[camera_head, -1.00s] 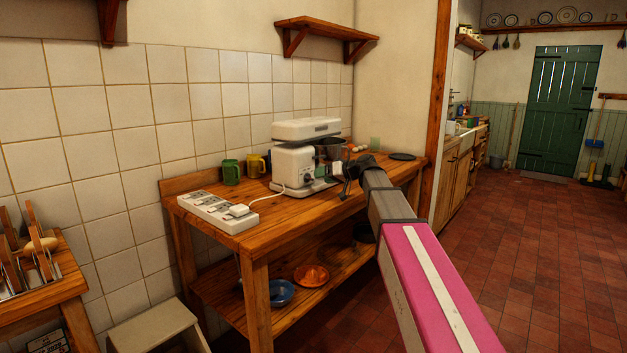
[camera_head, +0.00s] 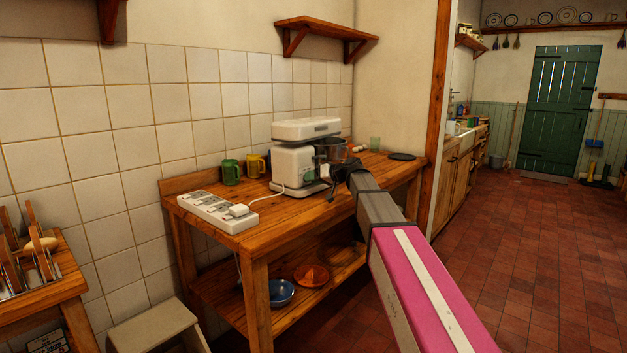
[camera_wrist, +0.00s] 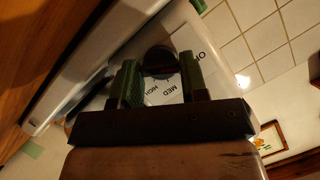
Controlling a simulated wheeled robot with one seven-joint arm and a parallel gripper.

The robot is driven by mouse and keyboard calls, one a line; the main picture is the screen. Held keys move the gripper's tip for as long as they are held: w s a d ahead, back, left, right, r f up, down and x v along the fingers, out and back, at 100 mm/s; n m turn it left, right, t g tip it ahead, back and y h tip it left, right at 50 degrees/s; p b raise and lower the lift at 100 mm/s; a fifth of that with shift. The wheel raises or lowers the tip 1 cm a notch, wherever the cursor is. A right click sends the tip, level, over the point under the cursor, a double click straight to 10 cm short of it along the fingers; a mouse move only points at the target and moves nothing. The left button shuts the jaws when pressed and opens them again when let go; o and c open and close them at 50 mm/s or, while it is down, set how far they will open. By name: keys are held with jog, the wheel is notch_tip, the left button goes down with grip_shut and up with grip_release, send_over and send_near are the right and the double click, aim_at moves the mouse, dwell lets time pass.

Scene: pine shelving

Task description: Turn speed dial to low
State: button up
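The white mixer (camera_head: 293,165) stands on the wooden worktable with its metal bowl (camera_head: 331,149) on the right side. In the wrist view, the dark round speed dial (camera_wrist: 160,62) sits on a white face with the printed words MED and HIGH; a further label starting with O is partly cut off by a finger. My gripper (camera_wrist: 160,74) has its two green fingers apart, one on either side of the dial. I cannot tell whether they touch it. In the head view my gripper (camera_head: 343,175) is at the right front of the mixer, its fingers not clearly visible.
A power strip (camera_head: 213,208) with a white plug lies at the table's left front, its cord leading to the mixer. A green mug (camera_head: 231,172) and a yellow mug (camera_head: 254,166) stand behind. A dark flat disc (camera_head: 402,156) lies on the right. A stool (camera_head: 155,325) stands lower left.

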jog(key=m+y, duration=0.1)
jog(key=m, duration=0.1)
jog(key=shift+w+f+m+g, duration=0.1)
jog(key=shift+m+g, duration=0.3)
jog(key=shift+d+f+m+g+y, duration=0.1)
jog(key=shift+m+g+y, duration=0.2)
jog(key=shift+m+y, duration=0.9)
jog(key=shift+m+h, duration=0.3)
jog(key=shift+m, duration=0.1)
jog(key=o, duration=0.9)
